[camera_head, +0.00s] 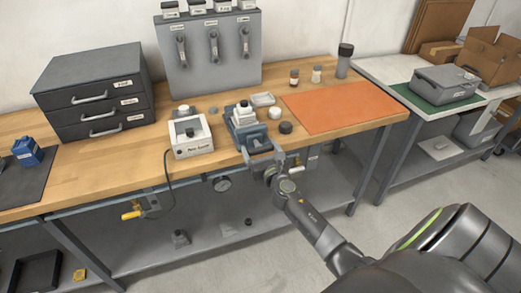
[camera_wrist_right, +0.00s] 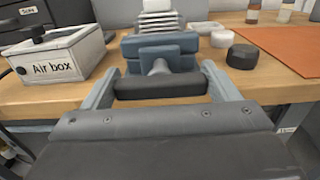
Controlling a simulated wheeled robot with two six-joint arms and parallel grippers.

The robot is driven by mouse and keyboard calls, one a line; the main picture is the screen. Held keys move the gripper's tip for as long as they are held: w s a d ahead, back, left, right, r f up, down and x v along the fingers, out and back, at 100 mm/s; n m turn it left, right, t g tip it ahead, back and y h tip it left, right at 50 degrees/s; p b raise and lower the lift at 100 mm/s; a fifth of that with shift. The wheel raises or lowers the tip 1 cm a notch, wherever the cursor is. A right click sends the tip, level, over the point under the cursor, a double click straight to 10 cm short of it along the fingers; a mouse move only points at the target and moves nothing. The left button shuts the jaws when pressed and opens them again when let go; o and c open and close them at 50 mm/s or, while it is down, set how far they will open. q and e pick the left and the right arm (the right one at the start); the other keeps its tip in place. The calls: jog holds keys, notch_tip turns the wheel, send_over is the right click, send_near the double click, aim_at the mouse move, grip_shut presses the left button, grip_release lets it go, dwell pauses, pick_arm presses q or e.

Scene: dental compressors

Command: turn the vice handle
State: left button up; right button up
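The blue-grey vice (camera_head: 252,133) is at the front edge of the wooden bench, and it also shows in the wrist view (camera_wrist_right: 160,48). Its handle, a dark horizontal bar (camera_wrist_right: 160,87) on a short grey screw, faces my right wrist camera. My right gripper (camera_head: 263,156) is at the front of the vice. In the wrist view its two fingers stand wide apart, one beside each end of the bar. I cannot tell whether they touch it. The handle is largely hidden by the gripper in the head view. My left gripper is not in view.
A white air box (camera_head: 191,135) stands left of the vice. A round black piece (camera_head: 286,128) and a small light tray (camera_head: 263,99) are close by. An orange mat (camera_head: 345,105) lies clear to the right. A grey drawer cabinet (camera_head: 97,90) stands further left.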

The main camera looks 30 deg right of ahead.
jog(key=c, duration=0.4)
jog(key=shift+m, duration=0.3)
